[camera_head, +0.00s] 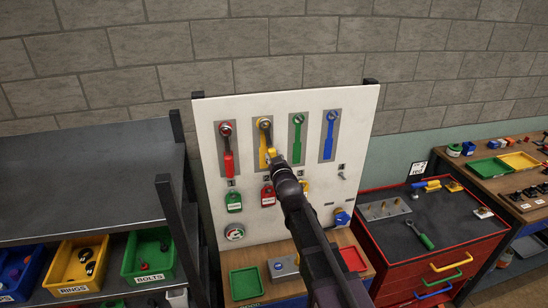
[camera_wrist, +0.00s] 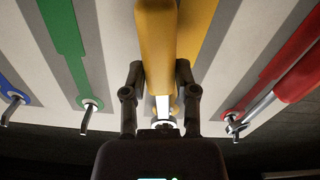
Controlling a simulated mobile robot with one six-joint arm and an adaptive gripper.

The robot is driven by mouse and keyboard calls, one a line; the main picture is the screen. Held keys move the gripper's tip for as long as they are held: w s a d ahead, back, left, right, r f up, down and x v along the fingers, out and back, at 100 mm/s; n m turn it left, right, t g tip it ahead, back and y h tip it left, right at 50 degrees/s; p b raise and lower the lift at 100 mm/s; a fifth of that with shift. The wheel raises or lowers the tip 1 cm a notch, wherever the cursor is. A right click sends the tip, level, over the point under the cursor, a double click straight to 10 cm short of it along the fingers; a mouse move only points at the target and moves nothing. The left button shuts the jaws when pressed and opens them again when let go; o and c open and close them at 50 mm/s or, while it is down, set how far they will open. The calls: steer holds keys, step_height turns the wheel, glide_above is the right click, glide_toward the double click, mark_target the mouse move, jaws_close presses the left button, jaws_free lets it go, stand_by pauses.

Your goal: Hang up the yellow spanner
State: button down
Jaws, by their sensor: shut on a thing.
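The yellow spanner has a yellow handle (camera_wrist: 156,35) and a metal shaft and head. My gripper (camera_wrist: 160,72) is shut on the yellow spanner, one finger on each side of it. In the head view my gripper (camera_head: 274,158) is at the handle's lower end, and the metal head (camera_head: 265,123) is up at the top of the yellow outline on the white tool board (camera_head: 250,110). The spanner is roughly upright, close to the board. I cannot tell whether its head is around the hook or just in front of it.
A red-handled spanner (camera_head: 228,163) hangs beside it on the left. The green outline (camera_head: 297,140) and blue outline (camera_head: 328,140) hold bare hooks. Padlocks (camera_head: 233,202) hang below. A green-handled spanner (camera_head: 425,241) lies on the red cabinet (camera_head: 385,245) at right.

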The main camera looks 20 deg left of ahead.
steer(key=shift+c, duration=1.5)
jaws_free()
steer(key=shift+s+d, duration=0.2)
steer(key=shift+s, duration=0.15)
steer(key=shift+v, duration=2.1)
steer(key=shift+s+d, duration=0.2)
steer(key=shift+s, duration=0.1)
steer(key=shift+s+d, duration=0.2)
steer(key=shift+s, duration=0.1)
steer(key=shift+s+d, duration=0.15)
steer(key=shift+s, duration=0.1)
stand_by(1.1)
